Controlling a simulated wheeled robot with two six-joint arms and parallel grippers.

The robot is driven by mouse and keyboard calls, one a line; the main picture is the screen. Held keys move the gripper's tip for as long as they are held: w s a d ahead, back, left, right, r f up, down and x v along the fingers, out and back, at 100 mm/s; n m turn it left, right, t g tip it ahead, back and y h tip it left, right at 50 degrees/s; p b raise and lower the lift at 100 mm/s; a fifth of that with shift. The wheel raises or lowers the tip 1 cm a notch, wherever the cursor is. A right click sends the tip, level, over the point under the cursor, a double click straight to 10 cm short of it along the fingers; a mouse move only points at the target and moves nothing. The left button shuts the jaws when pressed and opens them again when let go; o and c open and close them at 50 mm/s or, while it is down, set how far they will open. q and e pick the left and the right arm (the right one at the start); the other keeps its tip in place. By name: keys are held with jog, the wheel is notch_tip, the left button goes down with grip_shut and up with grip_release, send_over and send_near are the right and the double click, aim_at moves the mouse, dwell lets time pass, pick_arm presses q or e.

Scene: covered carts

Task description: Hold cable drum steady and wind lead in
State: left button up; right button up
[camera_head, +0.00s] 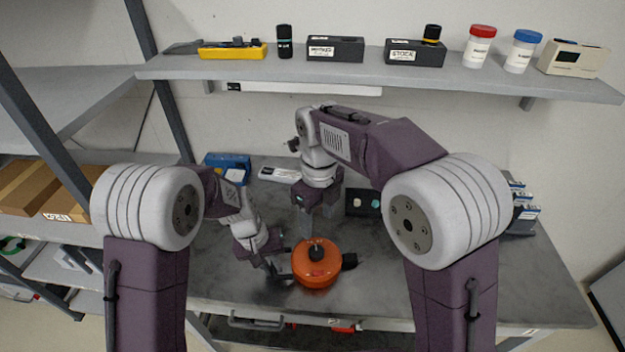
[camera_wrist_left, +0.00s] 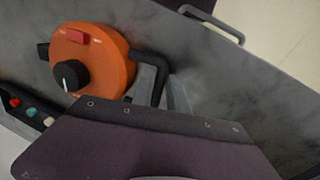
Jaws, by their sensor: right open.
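The orange cable drum (camera_head: 303,271) lies on the grey bench with a black knob (camera_head: 316,254) on top; it also shows in the left wrist view (camera_wrist_left: 112,70). A dark block (camera_head: 349,261) juts from its right side. A black handle (camera_wrist_left: 149,56) bends out from the drum between the fingers of my left gripper (camera_wrist_left: 164,90). My left gripper is shut on this handle at the drum's left side in the head view. My right gripper (camera_head: 320,222) is open and empty, pointing down just behind and above the drum. No loose lead can be made out.
A dark box with coloured buttons (camera_head: 364,203) stands behind the drum, with a white device (camera_head: 279,175) and a blue bin (camera_head: 227,163) further back. The shelf (camera_head: 380,73) above carries boxes and jars. The bench's right front is clear.

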pick_arm(q)
jog(key=shift+o, duration=1.3)
